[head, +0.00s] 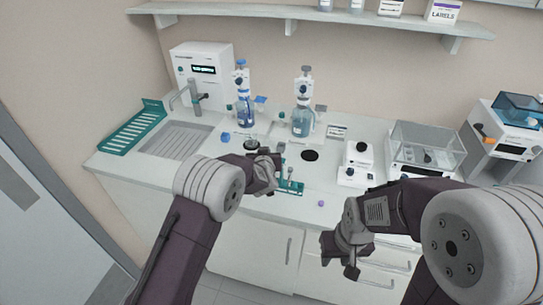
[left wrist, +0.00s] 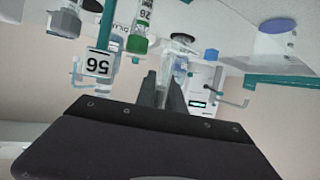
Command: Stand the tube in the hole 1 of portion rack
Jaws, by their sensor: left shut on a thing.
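My left gripper (head: 277,172) is over the counter at the teal rack (head: 291,187), and hides part of it. In the left wrist view its fingers (left wrist: 166,92) are shut on a clear tube (left wrist: 181,68), seen close at the fingertips. Which hole is hole 1 I cannot tell. My right gripper (head: 340,257) hangs in front of the counter, its fingers apart and empty.
Two bottles with dispensers (head: 302,118) stand behind the rack. A sink (head: 176,140) is at the left, and a balance (head: 425,148) at the right. A small purple cap (head: 321,203) lies near the front edge. A dark round hole (head: 310,155) is in the counter.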

